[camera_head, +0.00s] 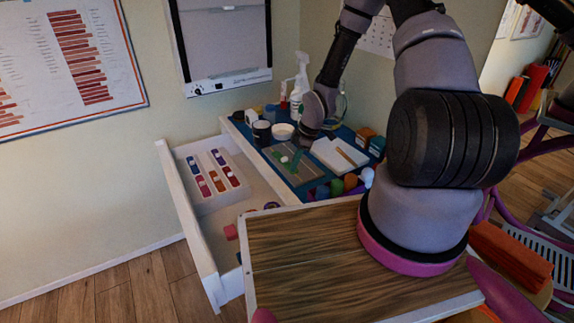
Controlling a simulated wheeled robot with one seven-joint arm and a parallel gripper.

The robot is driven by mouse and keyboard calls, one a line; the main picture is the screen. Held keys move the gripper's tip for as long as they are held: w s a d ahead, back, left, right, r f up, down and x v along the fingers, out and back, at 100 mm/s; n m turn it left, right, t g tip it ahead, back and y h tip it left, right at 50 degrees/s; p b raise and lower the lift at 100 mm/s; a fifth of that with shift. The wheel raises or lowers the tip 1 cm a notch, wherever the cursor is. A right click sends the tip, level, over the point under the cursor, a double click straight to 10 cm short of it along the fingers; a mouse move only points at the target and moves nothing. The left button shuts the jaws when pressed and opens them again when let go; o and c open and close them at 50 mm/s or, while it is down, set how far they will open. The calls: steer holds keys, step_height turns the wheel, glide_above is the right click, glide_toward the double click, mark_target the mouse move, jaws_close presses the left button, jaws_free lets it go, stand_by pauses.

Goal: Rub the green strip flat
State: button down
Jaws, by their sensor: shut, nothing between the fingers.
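A grey board (279,151) lies on the blue top of the cabinet. A dark green strip (296,161) shows on this board, partly below my arm's end. It is too small to tell whether it lies flat. My gripper (301,141) points down just above the strip's far end, small and dark. It is shut and holds nothing. I cannot tell whether its tips touch the strip. A small white piece (284,159) lies on the board just left of the strip.
A white board with a wooden stick (338,154) lies right of the grey board. A black cup (262,133), a white bowl (283,131) and a spray bottle (299,88) stand behind. Coloured rolls (337,187) line the front. An open drawer (205,230) juts out left.

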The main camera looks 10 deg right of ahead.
steer(key=shift+s+d, duration=0.3)
steer(key=shift+s, duration=0.4)
steer(key=shift+s, duration=0.1)
steer(key=shift+s+d+r, duration=0.15)
steer(key=shift+s+d, duration=0.05)
steer(key=shift+s, duration=0.35)
step_height(320, 180, up, 7)
stand_by(0.4)
